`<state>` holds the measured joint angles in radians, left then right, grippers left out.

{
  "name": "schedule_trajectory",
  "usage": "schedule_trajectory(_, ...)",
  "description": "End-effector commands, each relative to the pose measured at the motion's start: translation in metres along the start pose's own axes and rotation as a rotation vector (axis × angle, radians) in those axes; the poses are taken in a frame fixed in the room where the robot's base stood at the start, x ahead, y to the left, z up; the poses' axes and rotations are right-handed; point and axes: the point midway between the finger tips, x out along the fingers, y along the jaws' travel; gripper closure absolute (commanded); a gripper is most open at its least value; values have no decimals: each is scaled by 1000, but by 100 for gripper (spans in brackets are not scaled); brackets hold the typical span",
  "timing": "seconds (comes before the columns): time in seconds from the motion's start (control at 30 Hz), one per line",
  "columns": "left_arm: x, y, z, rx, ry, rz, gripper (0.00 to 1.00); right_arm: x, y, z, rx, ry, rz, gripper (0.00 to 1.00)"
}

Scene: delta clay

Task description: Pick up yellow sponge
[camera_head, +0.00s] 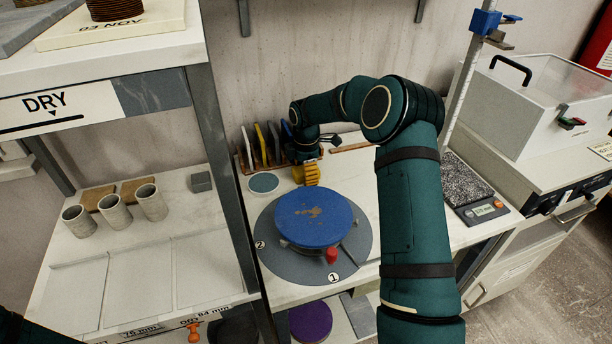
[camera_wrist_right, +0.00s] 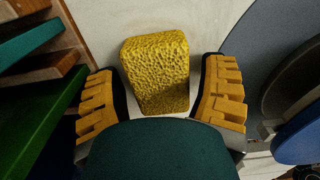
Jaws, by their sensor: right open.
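The yellow sponge (camera_wrist_right: 156,72) is a porous block that shows clearly in the right wrist view, standing on a pale surface. My right gripper (camera_wrist_right: 160,90) is open, with one orange-yellow finger on each side of the sponge. The fingers look close to its sides but not closed on it. In the head view my right gripper (camera_head: 308,173) points down at the bench behind the blue disc, and it mostly hides the sponge there. My left gripper is not in view.
A rack of upright coloured slabs (camera_head: 262,146) stands close to the left of my right gripper. A blue round disc (camera_head: 314,217) on a grey turntable (camera_head: 283,268) is just in front. A small round dish (camera_head: 264,183) lies left. A scale (camera_head: 470,188) stands at right.

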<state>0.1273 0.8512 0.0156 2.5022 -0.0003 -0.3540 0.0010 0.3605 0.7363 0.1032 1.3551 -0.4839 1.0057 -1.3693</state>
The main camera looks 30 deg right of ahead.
Motion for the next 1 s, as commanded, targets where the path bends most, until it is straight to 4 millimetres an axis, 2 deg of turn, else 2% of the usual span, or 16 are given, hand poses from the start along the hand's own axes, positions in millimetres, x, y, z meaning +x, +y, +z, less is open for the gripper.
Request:
schedule_trajectory(0.27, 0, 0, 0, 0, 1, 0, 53, 3, 0, 0, 0, 0, 2, 31)
schedule_trajectory(0.3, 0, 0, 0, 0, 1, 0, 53, 3, 0, 0, 0, 0, 1, 45)
schedule_trajectory(0.37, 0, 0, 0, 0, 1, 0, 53, 3, 0, 0, 0, -1, 1, 66)
schedule_trajectory(0.4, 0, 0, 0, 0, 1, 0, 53, 3, 0, 0, 0, -1, 1, 71)
schedule_trajectory(0.77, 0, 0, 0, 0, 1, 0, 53, 0, 0, 0, 0, -1, 2, 72)
schedule_trajectory(0.87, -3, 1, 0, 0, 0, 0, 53, -11, 0, 0, 1, -1, 2, 72)
schedule_trajectory(1.0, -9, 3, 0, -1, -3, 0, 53, -39, 1, 0, 1, -1, 5, 72)
